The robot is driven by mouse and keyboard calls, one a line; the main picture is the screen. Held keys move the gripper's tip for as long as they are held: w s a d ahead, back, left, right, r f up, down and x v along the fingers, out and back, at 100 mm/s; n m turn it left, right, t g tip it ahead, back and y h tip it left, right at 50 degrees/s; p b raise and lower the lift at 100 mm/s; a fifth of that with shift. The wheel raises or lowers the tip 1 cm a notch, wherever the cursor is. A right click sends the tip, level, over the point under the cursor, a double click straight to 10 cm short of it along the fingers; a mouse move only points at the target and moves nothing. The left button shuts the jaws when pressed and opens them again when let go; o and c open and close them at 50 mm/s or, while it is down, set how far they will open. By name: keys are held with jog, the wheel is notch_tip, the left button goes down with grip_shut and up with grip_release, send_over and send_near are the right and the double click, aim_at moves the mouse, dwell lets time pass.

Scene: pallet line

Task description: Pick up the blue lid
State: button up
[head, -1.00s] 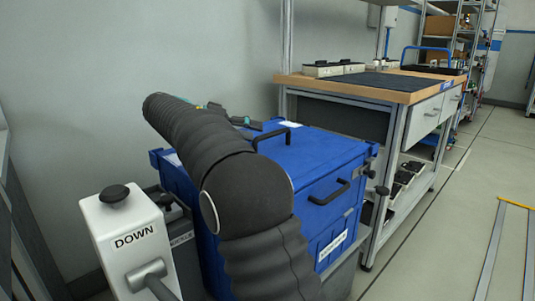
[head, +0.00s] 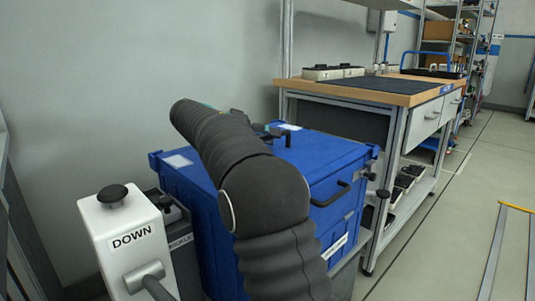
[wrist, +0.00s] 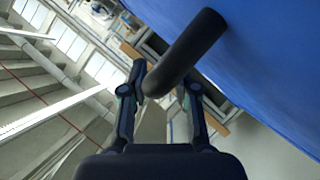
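The blue lid (head: 330,146) sits on a blue crate (head: 207,240) in the head view, with a white label near its left corner. A black bar handle (wrist: 190,48) stands up from the lid's blue surface (wrist: 275,70) in the wrist view. My gripper (wrist: 164,88) is open, with one finger on each side of the handle's near end. A gap shows beside the left finger; contact on the right is unclear. In the head view my dark sleeved arm hides part of the lid and most of the gripper.
A white post marked DOWN (head: 132,239), with a black knob, stands left of the crate. A workbench with a wooden top (head: 375,95) is close behind and right of it. The grey wall is behind. Open floor (head: 440,240) lies to the right.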

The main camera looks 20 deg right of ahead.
grip_shut()
jog(key=shift+r, duration=0.15)
